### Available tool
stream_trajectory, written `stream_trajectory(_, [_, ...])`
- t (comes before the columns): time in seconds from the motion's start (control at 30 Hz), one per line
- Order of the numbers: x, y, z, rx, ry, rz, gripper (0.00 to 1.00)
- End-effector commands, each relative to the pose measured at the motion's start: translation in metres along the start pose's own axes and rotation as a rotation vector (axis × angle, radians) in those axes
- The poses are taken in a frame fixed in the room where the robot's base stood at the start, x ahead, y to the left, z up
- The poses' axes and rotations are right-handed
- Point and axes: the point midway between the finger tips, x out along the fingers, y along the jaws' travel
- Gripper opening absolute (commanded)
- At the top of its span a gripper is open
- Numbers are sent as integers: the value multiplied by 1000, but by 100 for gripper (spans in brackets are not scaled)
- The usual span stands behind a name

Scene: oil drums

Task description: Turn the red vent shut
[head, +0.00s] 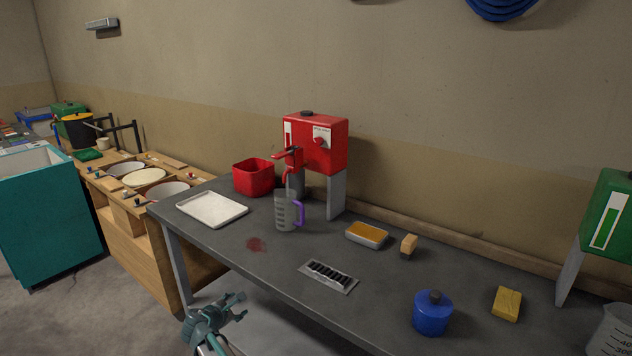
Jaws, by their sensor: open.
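A red drum (314,155) stands on grey legs at the back of the grey table. My gripper (238,307) is open and empty, low in front of the table's front edge, well away from the drum.
A red bin (254,177) and a white tray (212,209) lie left of the jug. A drain grate (329,277), sponge dish (367,235), brush (409,245), blue pot (432,314) and yellow sponge (507,303) lie rightward. A green drum (609,217) stands far right.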

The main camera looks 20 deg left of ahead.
Motion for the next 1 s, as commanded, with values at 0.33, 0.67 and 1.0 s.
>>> stream_trajectory(0.33, [-49,108,8,-133,-58,145,59])
stream_trajectory(0.67, [-75,185,66,-214,-164,214,59])
stream_trajectory(1.0, [-72,239,205,-289,-347,181,59])
